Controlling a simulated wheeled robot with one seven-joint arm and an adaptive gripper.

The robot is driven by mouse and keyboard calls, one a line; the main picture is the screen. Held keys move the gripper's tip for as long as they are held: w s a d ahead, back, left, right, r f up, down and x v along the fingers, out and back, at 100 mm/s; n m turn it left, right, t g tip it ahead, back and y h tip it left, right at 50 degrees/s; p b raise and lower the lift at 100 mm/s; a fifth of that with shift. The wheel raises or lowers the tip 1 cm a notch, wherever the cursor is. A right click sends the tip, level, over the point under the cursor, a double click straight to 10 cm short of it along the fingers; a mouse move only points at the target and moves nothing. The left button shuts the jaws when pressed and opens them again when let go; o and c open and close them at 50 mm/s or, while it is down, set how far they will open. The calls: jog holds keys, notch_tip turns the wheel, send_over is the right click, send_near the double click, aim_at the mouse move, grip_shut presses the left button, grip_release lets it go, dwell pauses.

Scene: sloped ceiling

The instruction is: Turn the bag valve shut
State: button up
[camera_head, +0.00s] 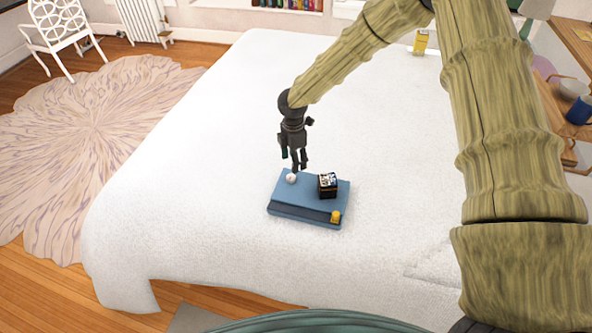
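A flat blue object (300,195), which looks like the bag, lies on the white bed. A small round white knob (291,178) sits at its back left corner, and a small orange-yellow knob (336,216) sits at its front right corner. I cannot tell for certain which one is the valve. My gripper (298,168) points down just above the blue object's back edge, with its fingertips close to the white knob. Contact with the knob is unclear. The fingers are too small to tell how far apart they are.
A small dark box (327,186) with a patterned top stands on the right part of the blue object. The bed (190,170) around it is clear. A yellow item (420,42) stands behind the bed. A bowl (573,88) and blue mug (580,110) are at the right.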

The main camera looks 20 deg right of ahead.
aim_at(291, 176)
jog(key=shift+s+a+f+p, duration=0.3)
jog(key=shift+s+a+f, duration=0.25)
jog(key=shift+a, duration=0.1)
jog(key=f, duration=0.1)
jog(key=w+f, duration=0.1)
jog(key=a+f, duration=0.1)
jog(key=shift+w+a+f+p, duration=0.1)
jog(key=shift+w+f+p, duration=0.05)
jog(key=shift+w+p, duration=0.15)
jog(key=shift+s+d+f+p, duration=0.15)
jog(key=shift+d+f+p, duration=0.25)
jog(key=shift+d+f, duration=0.8)
jog(key=shift+f, duration=0.25)
jog(key=shift+w+a+f, duration=0.25)
jog(key=shift+a+f, duration=0.2)
jog(key=shift+a, duration=0.35)
jog(key=shift+s+a+r, duration=0.1)
jog(key=shift+s+r, duration=0.1)
jog(key=shift+d, duration=0.3)
jog(key=shift+c, duration=0.9)
jog(key=shift+d+f, duration=0.2)
jog(key=shift+d, duration=0.05)
jog(key=c, duration=0.7)
jog(key=shift+c, duration=0.8)
jog(key=shift+a, duration=0.2)
